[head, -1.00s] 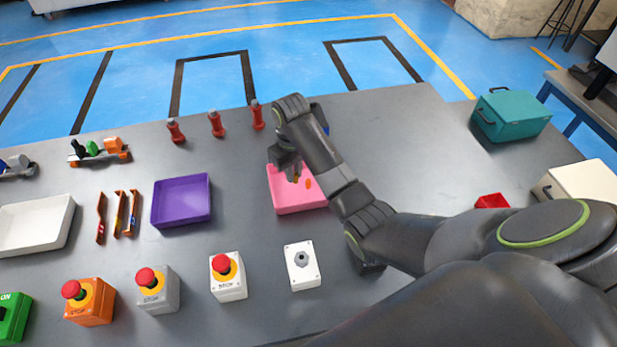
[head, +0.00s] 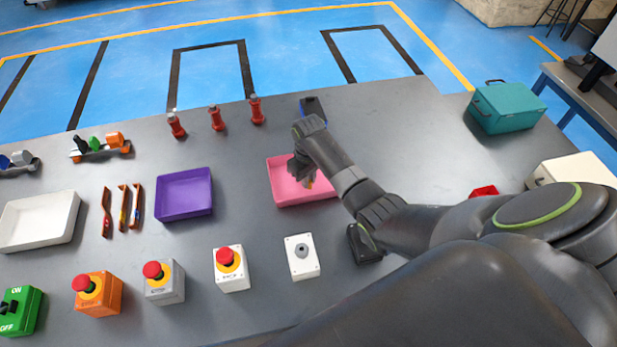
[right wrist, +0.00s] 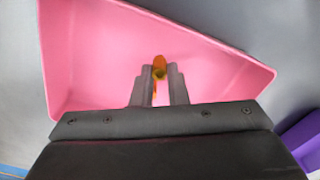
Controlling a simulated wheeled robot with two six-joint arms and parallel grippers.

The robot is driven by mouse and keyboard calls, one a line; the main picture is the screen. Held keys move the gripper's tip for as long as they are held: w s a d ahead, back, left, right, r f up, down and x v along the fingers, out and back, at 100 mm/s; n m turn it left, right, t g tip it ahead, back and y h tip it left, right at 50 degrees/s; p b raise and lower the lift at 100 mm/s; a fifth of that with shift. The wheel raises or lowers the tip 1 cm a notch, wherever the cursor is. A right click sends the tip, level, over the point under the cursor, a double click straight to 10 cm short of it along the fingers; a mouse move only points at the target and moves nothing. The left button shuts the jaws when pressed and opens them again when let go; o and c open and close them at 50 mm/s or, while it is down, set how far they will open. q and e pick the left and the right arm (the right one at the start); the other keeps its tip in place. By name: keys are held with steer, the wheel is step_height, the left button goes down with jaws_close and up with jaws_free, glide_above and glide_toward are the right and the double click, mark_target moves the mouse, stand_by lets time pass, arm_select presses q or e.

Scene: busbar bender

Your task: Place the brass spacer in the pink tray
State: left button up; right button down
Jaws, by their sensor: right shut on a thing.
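The pink tray (head: 283,190) lies on the grey table right of the middle in the head view. It fills much of the right wrist view (right wrist: 90,60). My right gripper (head: 303,177) is over the tray and points down into it. In the right wrist view its fingers (right wrist: 158,76) are shut on the small brass spacer (right wrist: 159,73), which is mostly hidden between them. A small orange piece (right wrist: 159,61) shows just past the fingertips against the tray floor. I cannot tell if the spacer touches the floor. My left gripper is not in view.
A purple tray (head: 183,211) and a white tray (head: 70,232) lie to the left. Red-knobbed stop boxes (head: 230,280) and a white switch box (head: 313,268) line the front. Red posts (head: 216,122) stand behind. A blue object (head: 312,104) is behind the pink tray.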

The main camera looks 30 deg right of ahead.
steer(key=shift+f, duration=0.15)
steer(key=c, duration=1.4)
jaws_free()
steer(key=shift+c, duration=0.2)
step_height(320, 180, up, 12)
steer(key=b, duration=0.1)
